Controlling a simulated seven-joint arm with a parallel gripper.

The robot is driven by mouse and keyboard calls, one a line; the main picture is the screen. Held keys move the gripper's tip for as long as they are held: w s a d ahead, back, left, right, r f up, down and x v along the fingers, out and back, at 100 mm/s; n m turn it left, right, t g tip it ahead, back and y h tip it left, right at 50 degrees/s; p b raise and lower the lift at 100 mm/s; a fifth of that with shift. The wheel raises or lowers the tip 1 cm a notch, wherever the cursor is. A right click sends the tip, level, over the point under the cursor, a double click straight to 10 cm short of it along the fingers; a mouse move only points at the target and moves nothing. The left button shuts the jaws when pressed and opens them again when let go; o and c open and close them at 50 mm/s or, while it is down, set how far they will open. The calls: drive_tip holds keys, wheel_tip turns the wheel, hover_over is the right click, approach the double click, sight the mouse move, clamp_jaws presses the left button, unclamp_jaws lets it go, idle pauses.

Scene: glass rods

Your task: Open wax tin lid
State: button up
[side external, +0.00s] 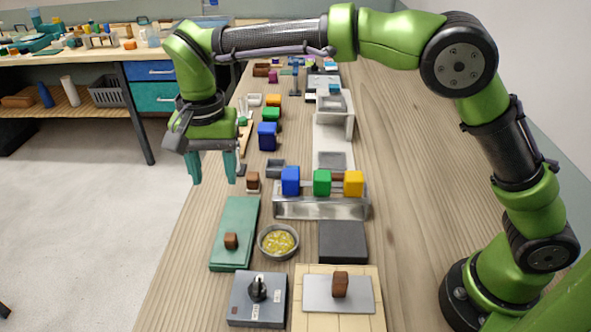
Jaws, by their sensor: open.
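My gripper (212,175) hangs at the left edge of the bench, fingers down, open and empty, with a gap between its two teal fingertips. It is above and to the left of the round grey dish (262,252), which holds yellow contents and stands on the bench. I cannot tell whether this dish is the wax tin. No lid can be made out for certain. The gripper touches nothing that I can see.
Near the dish are a green slab (226,212) with a brown block, a dark square pad (342,241), a grey box with a knob (258,310) and a metal plate (318,295). A metal rack (320,207) holds blue, green and yellow blocks.

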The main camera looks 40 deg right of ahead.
sight(230, 236)
drive_tip(key=shift+m, duration=0.4)
drive_tip(key=f, duration=1.6)
drive_tip(key=shift+s+d+f, duration=0.15)
drive_tip(key=shift+s+f, duration=0.05)
drive_tip(key=shift+f, duration=0.05)
clamp_jaws()
